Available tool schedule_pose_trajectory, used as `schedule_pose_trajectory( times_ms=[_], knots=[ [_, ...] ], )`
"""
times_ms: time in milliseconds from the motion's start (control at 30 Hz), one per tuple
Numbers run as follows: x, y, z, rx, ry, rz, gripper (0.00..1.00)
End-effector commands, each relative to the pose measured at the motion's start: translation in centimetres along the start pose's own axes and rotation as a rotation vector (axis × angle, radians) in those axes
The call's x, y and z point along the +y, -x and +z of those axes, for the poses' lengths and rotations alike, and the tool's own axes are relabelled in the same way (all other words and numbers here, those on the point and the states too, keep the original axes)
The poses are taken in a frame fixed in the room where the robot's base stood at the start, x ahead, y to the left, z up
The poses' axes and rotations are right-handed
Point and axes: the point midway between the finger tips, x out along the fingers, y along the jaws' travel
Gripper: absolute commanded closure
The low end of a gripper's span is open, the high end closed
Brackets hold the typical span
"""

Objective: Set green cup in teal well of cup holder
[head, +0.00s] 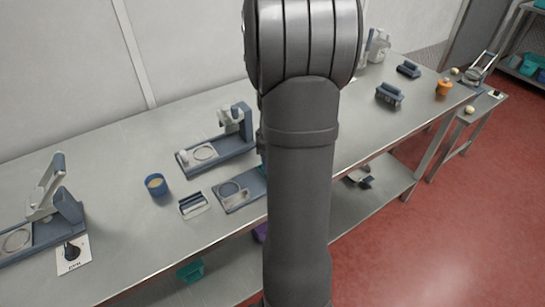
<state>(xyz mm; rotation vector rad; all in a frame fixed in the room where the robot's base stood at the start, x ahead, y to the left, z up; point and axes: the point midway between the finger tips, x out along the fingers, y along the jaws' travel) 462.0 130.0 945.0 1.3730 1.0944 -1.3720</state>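My arm, dark grey, stands upright through the middle of the head view and hides part of the bench. My gripper is not in view. I cannot make out a green cup. A blue-grey tray (222,196) with a round recess lies just left of my arm, partly covered by it; I cannot tell whether it is the cup holder. No teal well is clearly visible. A small teal-tinted patch shows at the arm's left edge, above the tray, too hidden to identify.
A blue cup (156,188) with pale contents stands left on the steel bench (120,235). Nearby are a white-and-grey block (193,206), a blue-grey device (235,146) and a lever device (62,205). Brushes (389,95) and an orange container (443,88) stand right. A teal bin (190,271) sits below.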

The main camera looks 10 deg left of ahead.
Motion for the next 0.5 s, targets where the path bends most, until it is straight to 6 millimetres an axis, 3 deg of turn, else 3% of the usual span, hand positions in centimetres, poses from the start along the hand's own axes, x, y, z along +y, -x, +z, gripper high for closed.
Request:
schedule_pose_trajectory(
  times_ms=[500],
  knots=[
    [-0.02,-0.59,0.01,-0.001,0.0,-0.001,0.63]
  ],
)
